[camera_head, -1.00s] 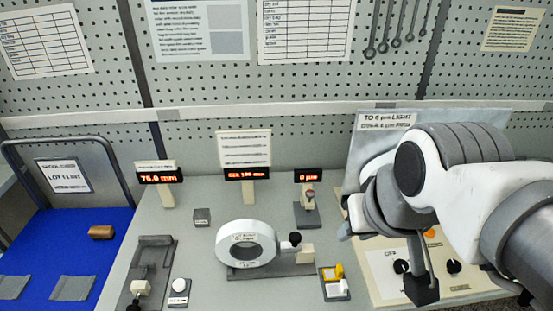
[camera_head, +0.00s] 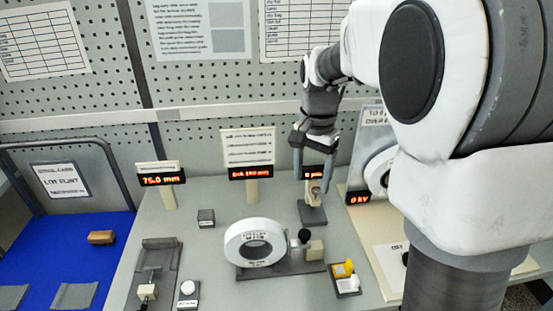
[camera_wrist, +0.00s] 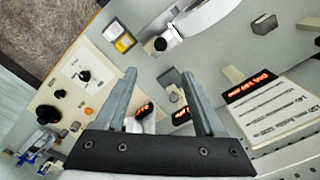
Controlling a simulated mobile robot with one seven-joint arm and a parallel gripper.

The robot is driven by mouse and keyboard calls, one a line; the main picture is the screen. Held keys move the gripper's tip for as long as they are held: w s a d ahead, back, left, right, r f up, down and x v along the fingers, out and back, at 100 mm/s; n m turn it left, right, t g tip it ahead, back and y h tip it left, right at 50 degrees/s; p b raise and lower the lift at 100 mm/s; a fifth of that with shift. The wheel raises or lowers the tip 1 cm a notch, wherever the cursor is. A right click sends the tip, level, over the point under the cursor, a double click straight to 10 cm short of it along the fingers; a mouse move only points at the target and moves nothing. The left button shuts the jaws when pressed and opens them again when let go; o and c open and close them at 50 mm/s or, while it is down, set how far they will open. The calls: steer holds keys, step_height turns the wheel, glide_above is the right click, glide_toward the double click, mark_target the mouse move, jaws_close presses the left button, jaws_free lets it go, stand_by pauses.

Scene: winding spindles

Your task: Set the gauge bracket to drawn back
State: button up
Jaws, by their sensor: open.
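A small upright part on a dark grey base (camera_head: 313,214), which I take for the gauge bracket, stands in front of the "0 µm" display. No readable label confirms this. In the wrist view its base (camera_wrist: 168,78) and round top (camera_wrist: 173,97) show between the fingers. My gripper (camera_head: 312,175) is open and empty, pointing down at this part, with its fingers overlapping the upright in the head view. In the wrist view my gripper (camera_wrist: 163,80) has both fingers apart. The bracket's contact with the fingers and its set position cannot be told.
A white ring (camera_head: 233,243) with a black knob (camera_head: 304,236) beside it stands on a dark rail to the left front. A control panel (camera_wrist: 57,99) with knobs lies to the right. Displays (camera_head: 249,172) stand behind.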

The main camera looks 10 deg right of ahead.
mark_target(305, 233)
steer(key=f, duration=1.2)
steer(key=f+b, duration=0.1)
steer(key=f, duration=0.5)
steer(key=shift+w, duration=0.25)
steer(key=shift+c, duration=0.2)
jaws_close()
stand_by(0.5)
